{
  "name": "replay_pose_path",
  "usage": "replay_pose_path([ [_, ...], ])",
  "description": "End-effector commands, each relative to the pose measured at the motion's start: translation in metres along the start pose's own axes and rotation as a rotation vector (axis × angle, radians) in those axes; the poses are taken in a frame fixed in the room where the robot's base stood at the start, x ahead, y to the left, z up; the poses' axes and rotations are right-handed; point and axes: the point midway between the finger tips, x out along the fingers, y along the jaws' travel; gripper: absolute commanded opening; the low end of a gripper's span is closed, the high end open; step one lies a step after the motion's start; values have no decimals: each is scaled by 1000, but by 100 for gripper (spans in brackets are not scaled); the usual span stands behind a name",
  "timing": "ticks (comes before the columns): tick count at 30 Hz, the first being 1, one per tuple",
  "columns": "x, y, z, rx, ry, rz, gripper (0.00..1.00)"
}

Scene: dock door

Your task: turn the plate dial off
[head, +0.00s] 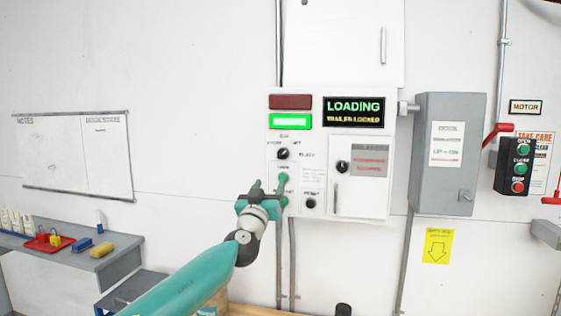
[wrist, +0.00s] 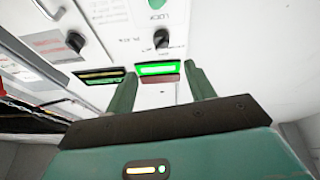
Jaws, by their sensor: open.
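The plate dial (head: 283,154) is a black knob on the white control panel (head: 309,171), left of the word PLATE and below a lit green bar. It also shows in the wrist view (wrist: 162,40), upside down, beyond my fingertips. My gripper (head: 269,186) is open, in front of the panel's lower left part, below the dial in the head view. In the wrist view my gripper (wrist: 160,85) has its two green fingers apart with nothing between them, the lit green bar showing beyond. The fingers appear clear of the dial. The pointer's exact setting is too small to read.
A second black knob (head: 342,167) is on the small panel door, and another (head: 311,203) is low on the panel. A LOADING sign (head: 354,112) is lit above. A grey switch box (head: 449,150) stands to the right. A bench (head: 110,258) is at left.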

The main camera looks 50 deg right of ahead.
Motion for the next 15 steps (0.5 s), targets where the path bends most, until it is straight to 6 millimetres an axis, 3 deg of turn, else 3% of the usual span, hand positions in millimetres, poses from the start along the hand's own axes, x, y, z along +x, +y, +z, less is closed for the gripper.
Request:
replay_pose_path([
  [5, 13, -2, -4, -4, 8, -5, 54],
  [15, 72, -1, -3, -5, 6, -2, 54],
])
